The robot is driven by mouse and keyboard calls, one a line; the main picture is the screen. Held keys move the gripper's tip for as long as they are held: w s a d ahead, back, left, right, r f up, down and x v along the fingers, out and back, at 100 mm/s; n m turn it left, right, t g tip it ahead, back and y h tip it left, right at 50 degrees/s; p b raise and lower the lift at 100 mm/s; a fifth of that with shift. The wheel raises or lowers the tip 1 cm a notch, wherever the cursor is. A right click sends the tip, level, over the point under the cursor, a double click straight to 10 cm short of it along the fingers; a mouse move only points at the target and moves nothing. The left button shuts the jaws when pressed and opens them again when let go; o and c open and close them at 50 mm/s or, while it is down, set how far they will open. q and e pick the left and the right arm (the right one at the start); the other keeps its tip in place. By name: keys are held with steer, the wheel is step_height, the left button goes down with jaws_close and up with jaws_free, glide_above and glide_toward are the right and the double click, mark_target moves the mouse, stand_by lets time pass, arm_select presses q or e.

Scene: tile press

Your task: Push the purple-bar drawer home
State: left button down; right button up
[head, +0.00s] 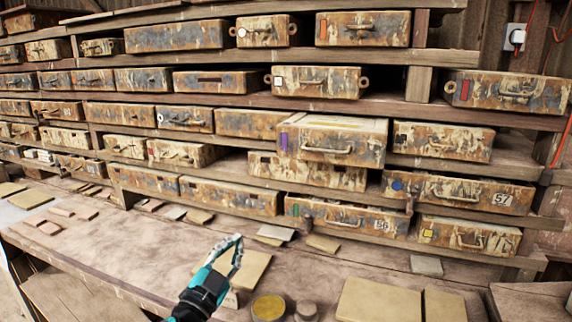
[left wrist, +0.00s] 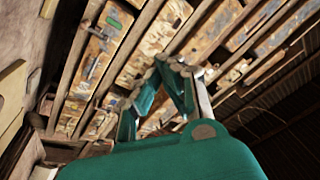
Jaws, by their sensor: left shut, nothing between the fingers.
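The purple-bar drawer (head: 331,141) is a rusty, cream-flaked metal drawer with a purple bar at the left of its front and a pull handle. It juts out from its shelf, with part of its top showing. My left gripper (head: 238,240) is below and left of it, over the bench, apart from the drawer. Its fingers are shut and empty; they also show in the left wrist view (left wrist: 172,62). I cannot pick out the purple bar in the left wrist view. My right gripper is not in view.
A green-marked drawer (head: 346,217) sits lower, and a blue-dot drawer (head: 459,191) lies to the right. A bench (head: 130,245) runs in front, bearing flat tiles (head: 374,300) and a round yellow-topped tin (head: 268,308). The air before the purple-bar drawer looks clear.

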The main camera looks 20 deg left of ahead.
arm_select(q)
step_height(320, 180, up, 16)
steer(key=w+m+g+h, duration=0.1)
steer(key=m+g+h, duration=0.9)
steer(key=m, duration=1)
steer(key=w+d+t+h+p, duration=0.1)
steer(key=w+d+h+p, duration=0.1)
steer(key=w+d+p, duration=0.3)
steer(key=w+d, duration=0.3)
steer(key=w, duration=0.3)
steer(key=shift+f+t+p, duration=0.25)
steer(key=shift+t+p, duration=0.05)
